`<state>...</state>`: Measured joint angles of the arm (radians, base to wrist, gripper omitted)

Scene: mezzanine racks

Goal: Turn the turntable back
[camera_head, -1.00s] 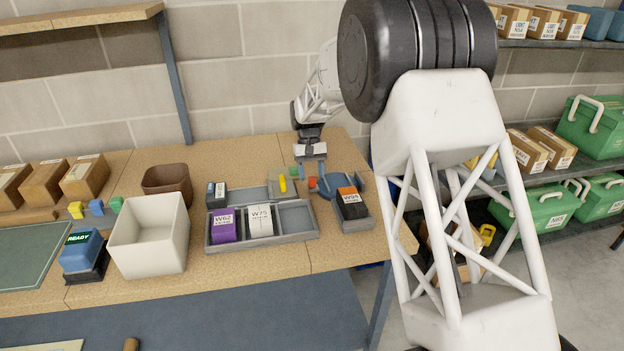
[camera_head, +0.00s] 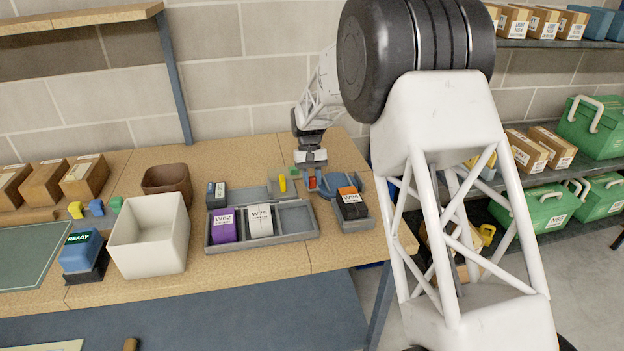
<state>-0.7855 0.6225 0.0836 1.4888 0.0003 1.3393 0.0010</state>
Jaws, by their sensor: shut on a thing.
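The turntable (camera_head: 328,187) is a low blue piece at the right end of the bench, partly hidden by my gripper. An orange-red knob or tab (camera_head: 312,183) shows at its left side. My gripper (camera_head: 311,177) reaches down from the far side and is shut at this tab; the exact contact is too small to see. A black and orange box marked W94 (camera_head: 352,207) sits in a grey holder (camera_head: 357,226) at the turntable's front right.
A grey tray (camera_head: 262,243) holds a purple W62 box (camera_head: 223,227) and a white W75 box (camera_head: 260,220); its right compartment is empty. A white bin (camera_head: 148,240) and brown bin (camera_head: 167,183) stand left.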

